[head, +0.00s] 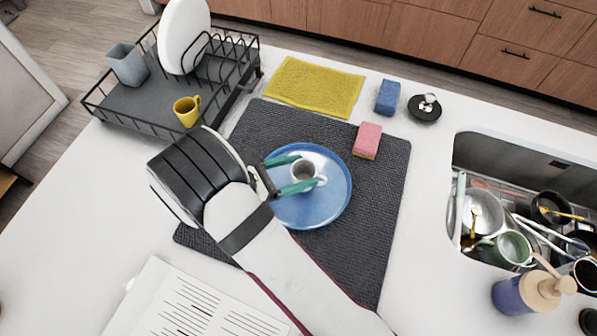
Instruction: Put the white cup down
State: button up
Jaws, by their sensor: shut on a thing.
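The white cup (304,174) is upright, with its handle toward the right. It is over the middle of a round blue plate (335,205); I cannot tell whether its base touches the plate. My gripper (303,173) comes in from the left with its green fingers on either side of the cup, shut on it. The near finger hides part of the cup's lower side. The plate lies on a dark grey mat (378,225).
A black dish rack (150,122) with a white plate, a grey cup and a yellow mug (187,111) stands at upper left. A yellow cloth (314,88), pink sponge (367,140) and blue sponge (388,97) lie behind. The sink (500,145) at right holds several dishes.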

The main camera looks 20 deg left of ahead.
jog(key=shift+f, duration=0.65)
jog(key=shift+f, duration=0.15)
jog(key=o, duration=1.4)
jog(key=v, duration=1.2)
jog(key=w+d+r+m+g, duration=0.1)
jog(key=d+r+m+g, duration=0.5)
jog(key=d, duration=0.4)
jog(key=d+r+m+g, duration=0.3)
jog(key=d+m+g, duration=0.1)
jog(key=d+m, duration=0.45)
jog(key=s+d+r+m+y, duration=0.1)
jog(key=s+d+m+y, duration=0.3)
jog(key=m, duration=0.5)
jog(key=s+d+r+m+y, duration=0.2)
jog(key=s+d+m+y, duration=0.2)
jog(key=m, duration=0.6)
jog(key=s+y, duration=0.2)
jog(key=s, duration=0.1)
